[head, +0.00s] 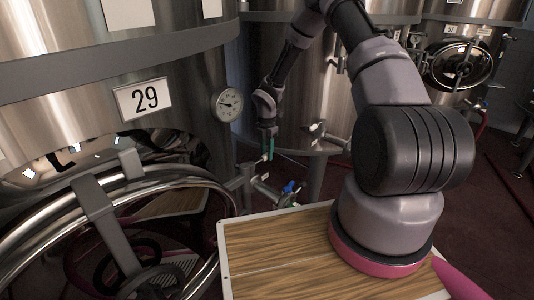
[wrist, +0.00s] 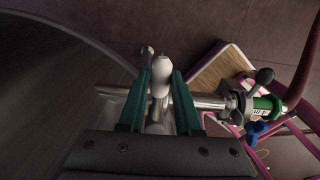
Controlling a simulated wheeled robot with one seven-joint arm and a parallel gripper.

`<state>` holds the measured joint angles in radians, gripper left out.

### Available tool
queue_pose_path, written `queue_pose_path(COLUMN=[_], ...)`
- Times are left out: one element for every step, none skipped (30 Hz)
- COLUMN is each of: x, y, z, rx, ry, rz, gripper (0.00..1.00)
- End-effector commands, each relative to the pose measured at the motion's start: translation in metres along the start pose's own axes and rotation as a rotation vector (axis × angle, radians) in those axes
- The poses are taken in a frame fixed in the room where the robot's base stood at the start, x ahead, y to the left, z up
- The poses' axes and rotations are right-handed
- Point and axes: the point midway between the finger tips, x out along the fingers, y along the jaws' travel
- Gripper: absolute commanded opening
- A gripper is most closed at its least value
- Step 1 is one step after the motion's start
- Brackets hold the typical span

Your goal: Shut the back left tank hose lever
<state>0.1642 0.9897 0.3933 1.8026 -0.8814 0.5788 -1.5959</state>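My gripper (head: 268,154) hangs pointing down beside the large steel tank (head: 190,85) marked 29, over the valve pipework (head: 245,178) at its lower right. In the wrist view my gripper (wrist: 161,75) has its green fingers apart. A white rounded lever end (wrist: 160,66) shows between them, with a narrow space on each side, and I cannot tell whether either finger touches it. A steel pipe (wrist: 208,101) runs behind the fingers to a green hose fitting (wrist: 265,106). A blue handle (wrist: 258,129) sits beside that fitting; a blue handle (head: 288,187) also shows in the head view.
A round hatch with a thick steel rim (head: 215,187) fills the lower left. A dial gauge (head: 227,106) is on the tank wall. Another steel tank (head: 310,95) stands behind my arm. My wooden base top is below. Dark red floor is open at right.

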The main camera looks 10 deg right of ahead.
Motion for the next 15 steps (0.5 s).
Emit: queue_pose_path(x=[-0.001,-0.001,-0.001,-0.001,-0.001,-0.001,-0.001,-0.001,-0.001,-0.001,-0.001,-0.002,-0.004,-0.007,-0.011], y=[0.003,0.002,0.002,0.002,0.002,0.001,0.001,0.001,0.001,0.001,0.001,0.001,0.001,0.001,0.001], z=[0.001,0.000,0.000,0.000,0.000,0.000,0.000,0.000,0.000,0.000,0.000,0.000,0.000,0.000,0.000], rx=[-0.002,-0.002,-0.001,-0.001,0.000,0.000,0.000,0.000,0.001,0.001,0.001,0.001,0.001,0.001,0.001], ry=[-0.002,-0.002,-0.001,-0.001,-0.001,-0.001,0.000,0.000,0.000,0.000,0.000,0.000,0.000,0.000,0.000], rz=[0.006,0.005,0.004,0.004,0.003,0.003,0.002,0.002,0.001,0.001,0.001,0.001,0.002,0.002,0.003], gripper=[0.53,0.60,0.60,0.60,0.60,0.60,0.60,0.60,0.60,0.60,0.60,0.60,0.60,0.60,0.60])
